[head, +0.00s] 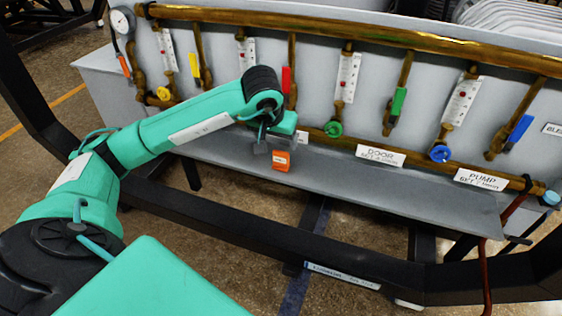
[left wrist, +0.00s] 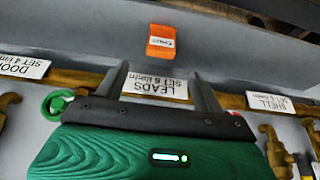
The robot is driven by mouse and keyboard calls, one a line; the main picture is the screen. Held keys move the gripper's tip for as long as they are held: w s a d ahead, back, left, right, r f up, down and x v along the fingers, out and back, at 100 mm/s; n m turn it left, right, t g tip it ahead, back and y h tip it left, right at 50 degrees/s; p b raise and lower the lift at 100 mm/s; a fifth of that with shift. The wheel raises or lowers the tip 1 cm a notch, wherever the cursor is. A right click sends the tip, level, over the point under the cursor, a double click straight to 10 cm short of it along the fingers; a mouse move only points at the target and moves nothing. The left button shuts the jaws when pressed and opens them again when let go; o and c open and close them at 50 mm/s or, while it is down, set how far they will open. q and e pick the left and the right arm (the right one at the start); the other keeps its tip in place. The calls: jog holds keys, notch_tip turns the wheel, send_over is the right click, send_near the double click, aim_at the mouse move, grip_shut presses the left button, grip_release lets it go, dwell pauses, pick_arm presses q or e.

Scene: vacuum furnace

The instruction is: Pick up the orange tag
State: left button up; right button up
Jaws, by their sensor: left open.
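The orange tag (head: 281,160) is a small block-like piece with a white label, on the grey ledge (head: 350,185) below the valve panel. In the left wrist view the orange tag (left wrist: 161,41) lies just beyond the fingertips, roughly centred between them. My left gripper (head: 272,146) is right beside the tag in the head view, partly hidden by its own wrist. In the left wrist view my left gripper (left wrist: 160,72) has its two fingers apart with nothing between them, and I see no contact with the tag. My right gripper is not in view.
A lower brass pipe (left wrist: 85,78) runs close to the fingers, with a "LEADS" label (left wrist: 155,87) behind them. Valves with coloured handles, such as the green one (head: 398,102), and flow gauges (head: 347,77) line the panel. The ledge right of the tag is clear.

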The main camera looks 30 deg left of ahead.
aim_at(281, 153)
pick_arm(q)
jog(key=x, duration=0.9)
jog(key=shift+f+b, duration=0.1)
jog(key=shift+b, duration=0.3)
jog(key=shift+f, duration=0.1)
jog(key=c, duration=1.1)
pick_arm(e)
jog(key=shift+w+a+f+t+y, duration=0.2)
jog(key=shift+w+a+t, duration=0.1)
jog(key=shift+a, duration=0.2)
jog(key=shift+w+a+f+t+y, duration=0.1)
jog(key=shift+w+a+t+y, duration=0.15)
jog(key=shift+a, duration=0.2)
